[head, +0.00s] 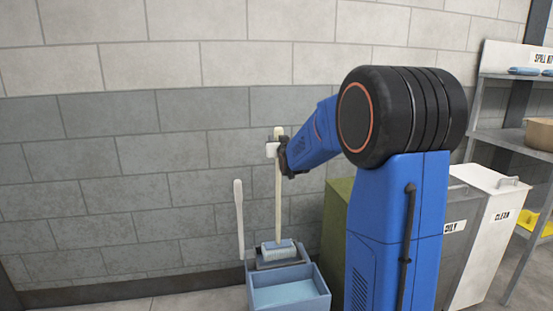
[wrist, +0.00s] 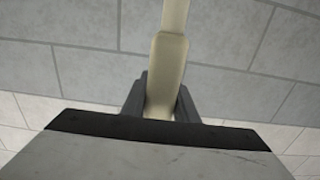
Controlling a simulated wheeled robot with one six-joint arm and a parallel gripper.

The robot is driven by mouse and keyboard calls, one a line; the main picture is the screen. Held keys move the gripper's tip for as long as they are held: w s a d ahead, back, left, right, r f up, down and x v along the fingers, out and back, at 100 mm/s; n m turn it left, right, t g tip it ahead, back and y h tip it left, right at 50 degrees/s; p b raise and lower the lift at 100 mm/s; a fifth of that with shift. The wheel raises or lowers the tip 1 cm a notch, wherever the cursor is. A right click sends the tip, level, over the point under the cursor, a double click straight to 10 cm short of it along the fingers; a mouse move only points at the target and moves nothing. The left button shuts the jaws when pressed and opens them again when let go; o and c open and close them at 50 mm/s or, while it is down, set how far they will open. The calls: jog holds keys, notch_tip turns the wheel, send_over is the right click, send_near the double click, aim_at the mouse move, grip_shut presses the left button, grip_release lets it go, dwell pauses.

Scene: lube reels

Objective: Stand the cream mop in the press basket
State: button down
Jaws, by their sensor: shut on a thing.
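The cream mop (head: 277,205) stands about upright in the head view, its pale handle running down to a blue-grey head. My gripper (head: 283,155) is shut on the handle near its top. In the wrist view the handle (wrist: 166,70) lies between the two dark fingers of my gripper (wrist: 160,98). The mop head (head: 279,250) is at the press basket (head: 274,262) at the back of the blue bucket (head: 290,293). I cannot tell whether the head touches the basket's floor.
A white lever handle (head: 239,215) rises left of the bucket. A green cabinet (head: 335,215), a grey bin marked OILY (head: 455,250) and a white bin marked CLEAN (head: 490,235) stand to the right. Shelving (head: 510,135) is at far right. A block wall (head: 130,150) is close behind.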

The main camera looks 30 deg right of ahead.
jog(key=shift+f, duration=2.55)
jog(key=c, duration=1.4)
grip_release()
jog(key=v, duration=1.2)
jog(key=s+a+f+n+g+y, duration=0.1)
jog(key=s+a+f+g, duration=0.3)
jog(key=s, duration=0.9)
jog(key=s+a+f+n+g+y, duration=0.1)
jog(key=s+a+f+g, duration=0.3)
jog(key=s+a, duration=0.4)
jog(key=s+a+f+n+g+y, duration=0.1)
jog(key=s+a+f+g+y, duration=0.2)
jog(key=s, duration=1.7)
jog(key=a+f+g, duration=0.1)
jog(key=a+f, duration=0.1)
jog(key=a, duration=0.2)
jog(key=shift+g, duration=0.3)
